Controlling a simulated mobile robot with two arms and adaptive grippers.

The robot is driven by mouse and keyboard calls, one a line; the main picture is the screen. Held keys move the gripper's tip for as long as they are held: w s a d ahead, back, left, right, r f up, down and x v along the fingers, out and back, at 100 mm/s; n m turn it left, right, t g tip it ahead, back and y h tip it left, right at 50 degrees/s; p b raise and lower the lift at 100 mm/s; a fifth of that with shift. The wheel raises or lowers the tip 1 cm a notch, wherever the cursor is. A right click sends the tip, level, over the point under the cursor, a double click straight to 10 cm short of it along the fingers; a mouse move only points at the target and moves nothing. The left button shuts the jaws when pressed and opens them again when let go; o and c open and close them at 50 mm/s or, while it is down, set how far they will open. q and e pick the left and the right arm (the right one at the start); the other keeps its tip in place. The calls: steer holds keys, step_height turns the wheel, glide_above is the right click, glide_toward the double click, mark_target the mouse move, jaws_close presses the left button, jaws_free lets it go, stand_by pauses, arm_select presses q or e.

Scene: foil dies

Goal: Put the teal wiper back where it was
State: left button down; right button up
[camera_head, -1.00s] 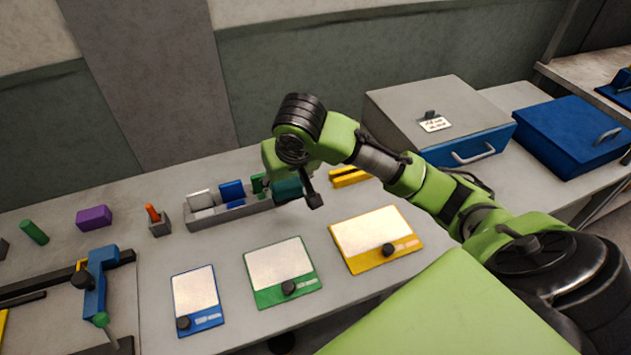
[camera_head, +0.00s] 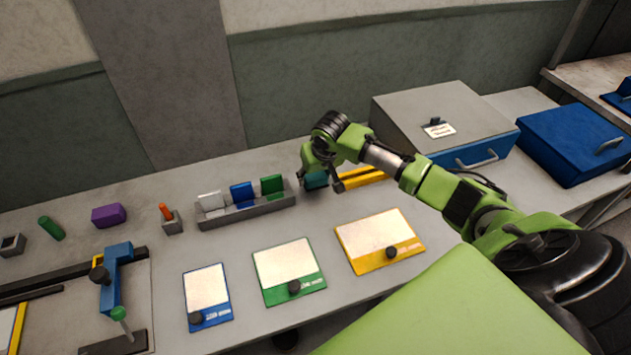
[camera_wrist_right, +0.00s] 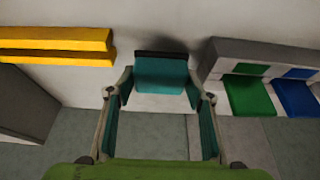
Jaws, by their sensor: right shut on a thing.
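The teal wiper (camera_head: 316,180) is in my right gripper (camera_head: 320,186), between the grey rack and the yellow bars. In the right wrist view the wiper (camera_wrist_right: 160,75) sits between the two fingertips (camera_wrist_right: 160,92), with a dark strip along its far edge. A shadow lies beside it; I cannot tell whether it touches the table. The grey rack (camera_head: 246,213) holds a white, a blue (camera_head: 241,193) and a green wiper (camera_head: 271,185). The wiper is outside the rack, beyond its right end. My left gripper is not in view.
Yellow bars (camera_head: 362,178) lie just right of the gripper. A grey box (camera_head: 440,110) stands behind my right forearm. Blue (camera_head: 207,290), green (camera_head: 289,265) and yellow (camera_head: 380,238) framed plates lie in front. Free tabletop lies between rack and plates.

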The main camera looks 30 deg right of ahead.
mark_target(316, 183)
step_height(316, 183, down, 2)
steer(key=shift+d+f, duration=0.1)
steer(key=shift+f, duration=0.15)
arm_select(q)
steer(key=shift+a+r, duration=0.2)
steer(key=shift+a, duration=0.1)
arm_select(e)
steer(key=shift+f, duration=0.35)
steer(key=shift+f, duration=0.1)
steer(key=o, duration=1)
steer(key=shift+o, duration=0.2)
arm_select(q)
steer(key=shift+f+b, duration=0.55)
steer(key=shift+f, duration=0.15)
arm_select(e)
steer(key=v, duration=1.2)
